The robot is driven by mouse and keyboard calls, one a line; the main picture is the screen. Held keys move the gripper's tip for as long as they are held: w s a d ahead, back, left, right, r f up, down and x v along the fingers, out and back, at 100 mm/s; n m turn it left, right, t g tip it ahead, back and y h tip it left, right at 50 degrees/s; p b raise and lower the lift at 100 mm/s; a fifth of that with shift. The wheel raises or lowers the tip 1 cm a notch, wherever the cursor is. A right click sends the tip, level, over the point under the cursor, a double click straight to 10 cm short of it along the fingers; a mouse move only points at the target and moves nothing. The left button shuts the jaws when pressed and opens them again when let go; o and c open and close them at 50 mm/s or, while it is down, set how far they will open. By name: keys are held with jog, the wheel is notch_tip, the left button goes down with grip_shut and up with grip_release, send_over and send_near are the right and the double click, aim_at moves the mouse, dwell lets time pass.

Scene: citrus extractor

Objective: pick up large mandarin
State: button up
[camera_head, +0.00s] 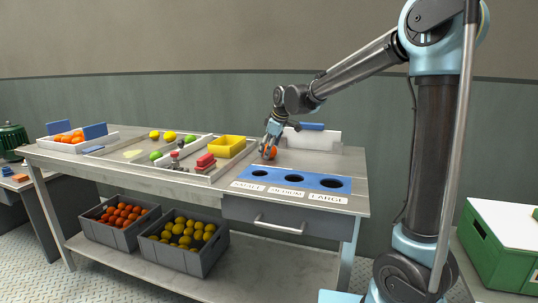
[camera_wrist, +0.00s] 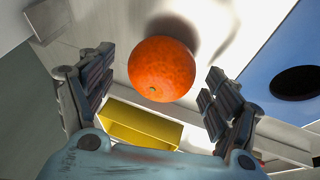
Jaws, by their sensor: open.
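My gripper (camera_wrist: 150,85) is open, with one finger on each side of the mandarin and a clear gap to both fingers. In the head view the mandarin (camera_head: 269,152) shows beside the fingertips of my gripper (camera_head: 269,148), partly hidden by them. It lies to the right of the yellow bin.
A yellow bin (camera_head: 227,146) stands just left of my gripper. A blue plate with SMALL, MEDIUM and LARGE holes (camera_head: 293,180) lies in front. A white box (camera_head: 312,139) stands behind. Crates of oranges (camera_head: 120,222) and lemons (camera_head: 183,241) are below.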

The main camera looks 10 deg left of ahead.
jog(key=shift+f, duration=0.2)
jog(key=c, duration=1.2)
jog(key=shift+c, duration=0.2)
jog(key=shift+r, duration=0.1)
